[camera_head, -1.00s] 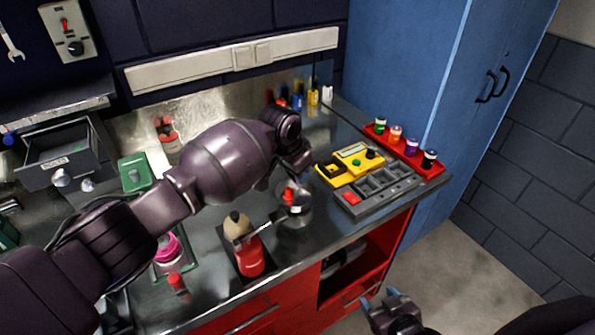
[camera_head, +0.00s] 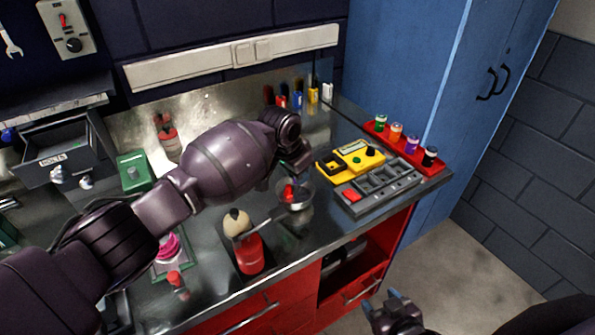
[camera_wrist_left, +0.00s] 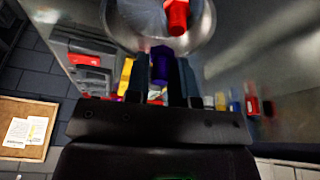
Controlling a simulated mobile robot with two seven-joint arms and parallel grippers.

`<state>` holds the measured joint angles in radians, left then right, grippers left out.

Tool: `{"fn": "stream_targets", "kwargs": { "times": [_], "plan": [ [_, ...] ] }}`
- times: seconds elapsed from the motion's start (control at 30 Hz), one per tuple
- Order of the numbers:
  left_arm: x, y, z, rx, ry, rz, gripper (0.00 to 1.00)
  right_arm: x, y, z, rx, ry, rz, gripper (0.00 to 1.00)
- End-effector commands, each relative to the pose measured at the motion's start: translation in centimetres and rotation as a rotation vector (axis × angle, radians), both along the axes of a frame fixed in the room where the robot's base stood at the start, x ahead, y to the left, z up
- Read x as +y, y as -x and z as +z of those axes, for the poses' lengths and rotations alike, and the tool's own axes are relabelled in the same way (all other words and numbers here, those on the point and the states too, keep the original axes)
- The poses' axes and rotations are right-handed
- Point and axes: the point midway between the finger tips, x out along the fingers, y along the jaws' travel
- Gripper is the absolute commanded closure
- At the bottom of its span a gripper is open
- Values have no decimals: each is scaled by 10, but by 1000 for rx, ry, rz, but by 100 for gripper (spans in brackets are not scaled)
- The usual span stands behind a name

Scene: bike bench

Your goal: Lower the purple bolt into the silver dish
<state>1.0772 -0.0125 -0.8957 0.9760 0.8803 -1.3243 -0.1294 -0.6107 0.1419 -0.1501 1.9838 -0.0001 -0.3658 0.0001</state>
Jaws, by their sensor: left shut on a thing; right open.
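The silver dish (camera_head: 307,197) stands on the metal bench, left of the grey compartment tray, with a red piece (camera_head: 289,192) in it. In the left wrist view the dish (camera_wrist_left: 207,32) is at the top, with the red piece (camera_wrist_left: 177,16) inside. My left gripper (camera_wrist_left: 160,72) is shut on the purple bolt (camera_wrist_left: 161,62), which shows between its fingers near the dish rim. I cannot tell the exact height of the bolt over the dish. In the head view my left wrist hides the bolt. My right gripper (camera_head: 382,300) is open and empty, in front of the bench.
A yellow device (camera_head: 350,160) and a grey compartment tray (camera_head: 377,188) stand right of the dish. A red rack (camera_head: 428,163) with several small jars is beyond them.

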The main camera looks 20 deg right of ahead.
Motion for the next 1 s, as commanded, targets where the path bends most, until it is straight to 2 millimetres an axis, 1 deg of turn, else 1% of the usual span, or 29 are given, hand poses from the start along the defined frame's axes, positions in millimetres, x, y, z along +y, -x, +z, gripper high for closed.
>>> {"fn": "stream_targets", "kwargs": {
  "times": [0.5, 1.0],
  "plan": [
    [0, 0, -7, 0, 0, 0, 100, 1, -6, 0, -12, 0, 4, 39],
    [0, 0, -13, 1, 1, 1, 100, 1, -3, -5, -5, 0, 2, 39]
  ]
}}
